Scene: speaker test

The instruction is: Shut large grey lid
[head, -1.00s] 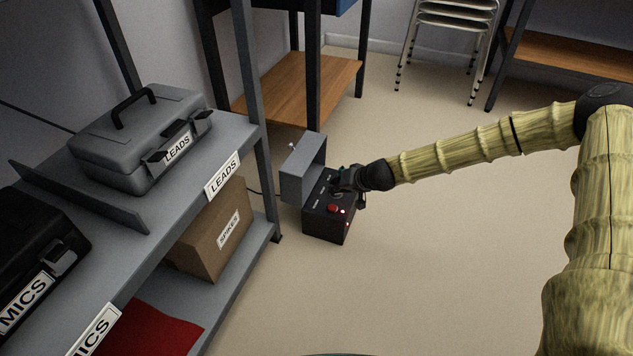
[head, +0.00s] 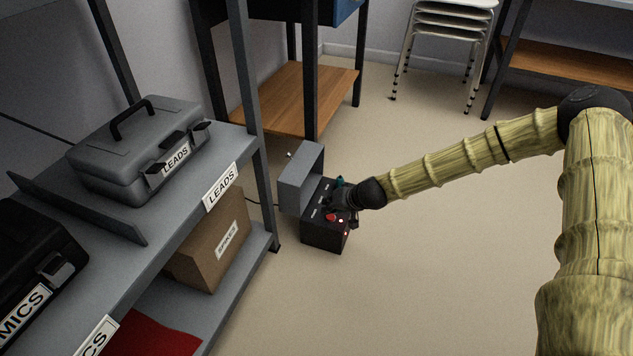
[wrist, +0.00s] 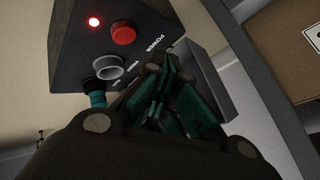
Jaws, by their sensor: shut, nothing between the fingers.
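The large grey lid (head: 300,181) stands open, upright at the back left edge of a black control box (head: 322,235) on the floor. In the wrist view the grey lid (wrist: 203,82) shows to the right of the fingers. My gripper (head: 338,198) is over the box top, on the right of the lid. In the wrist view my gripper (wrist: 168,95) has its teal-padded fingers together with nothing held, close to the box top. I cannot tell whether they touch the box or lid. A red button (wrist: 123,34) and a grey ring (wrist: 108,68) show on the box.
A grey shelf unit (head: 160,215) stands left, holding a shut grey LEADS case (head: 120,165), a black MICS case (head: 35,235) and a cardboard box (head: 215,250). A table with a wooden lower shelf (head: 290,95) is behind.

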